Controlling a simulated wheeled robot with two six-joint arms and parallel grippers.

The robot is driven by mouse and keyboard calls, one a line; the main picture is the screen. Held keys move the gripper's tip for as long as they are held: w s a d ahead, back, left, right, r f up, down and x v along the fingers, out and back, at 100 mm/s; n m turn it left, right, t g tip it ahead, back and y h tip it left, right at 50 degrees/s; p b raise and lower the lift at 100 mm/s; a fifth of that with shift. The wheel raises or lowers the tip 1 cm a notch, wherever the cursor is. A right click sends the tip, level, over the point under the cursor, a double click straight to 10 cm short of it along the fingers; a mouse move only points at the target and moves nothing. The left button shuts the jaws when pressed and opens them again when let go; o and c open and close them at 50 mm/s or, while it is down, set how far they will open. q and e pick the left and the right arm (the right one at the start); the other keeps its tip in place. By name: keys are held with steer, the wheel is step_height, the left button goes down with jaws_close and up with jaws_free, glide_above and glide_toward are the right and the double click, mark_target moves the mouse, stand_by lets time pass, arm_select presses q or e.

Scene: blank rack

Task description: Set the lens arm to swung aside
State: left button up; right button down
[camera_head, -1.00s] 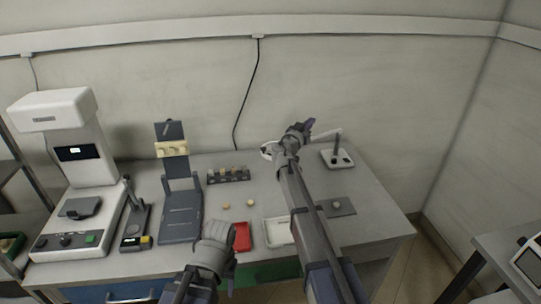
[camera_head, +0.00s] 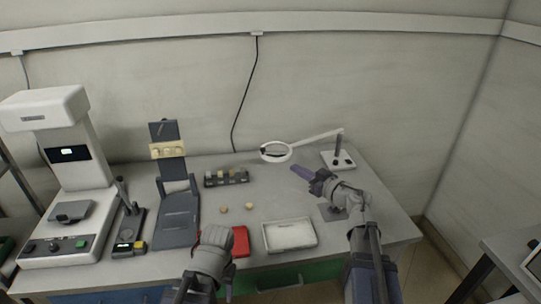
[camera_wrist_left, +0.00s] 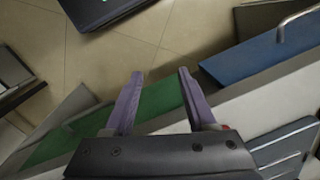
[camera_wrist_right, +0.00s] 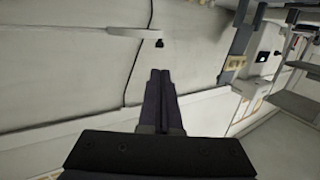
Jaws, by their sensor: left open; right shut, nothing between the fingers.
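The lens arm (camera_head: 315,138) is a thin white arm reaching left from a dark post on a white base (camera_head: 338,166) at the back right of the bench. Its round white-rimmed lens (camera_head: 276,151) hangs at the arm's left end, above the bench. My right gripper (camera_head: 294,168) is shut and empty, in front of the lens and apart from it; its fingers also show in the right wrist view (camera_wrist_right: 160,72). My left gripper (camera_wrist_left: 160,74) is open and empty near the bench's front edge. Its fingers are mostly hidden in the head view.
A white tray (camera_head: 290,247) and a red tray (camera_head: 240,246) lie at the front. A dark pad (camera_head: 331,213) is partly under my right arm. A rack of small vials (camera_head: 226,180), a dark stand (camera_head: 178,215) and a white instrument (camera_head: 88,170) stand left. Two small tan pieces lie mid-bench.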

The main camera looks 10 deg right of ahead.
mark_target(264, 151)
steer(key=b+x, duration=0.1)
steer(key=x, duration=1.3)
steer(key=shift+w, duration=0.1)
steer(key=x, duration=0.5)
steer(key=shift+w+d+r, duration=0.2)
steer(key=shift+w+r, duration=0.1)
steer(key=shift+r, duration=0.05)
steer(key=shift+s, duration=0.25)
